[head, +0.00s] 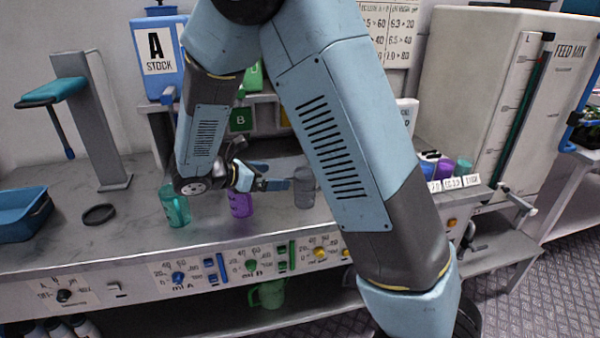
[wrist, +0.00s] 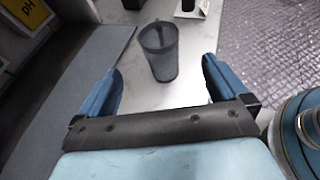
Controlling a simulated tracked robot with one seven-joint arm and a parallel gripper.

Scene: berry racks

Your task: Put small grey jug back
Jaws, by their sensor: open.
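The small grey jug (head: 304,187) is a translucent dark grey cup standing on the grey bench, right of the purple jug. In the wrist view the grey jug (wrist: 159,50) stands upright ahead of my gripper, roughly centred between the fingers and a little beyond their tips. My gripper (head: 272,178) is low over the bench, pointing right towards the grey jug. In the wrist view my gripper (wrist: 162,82) has its two blue fingers wide apart with nothing between them.
A teal jug (head: 176,208) and a purple jug (head: 241,203) stand left of the grey jug, close to my arm. Small coloured cups (head: 446,168) stand at the right end. A blue tray (head: 22,212) and a black ring (head: 98,214) lie at left. A green jug (head: 270,293) is below.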

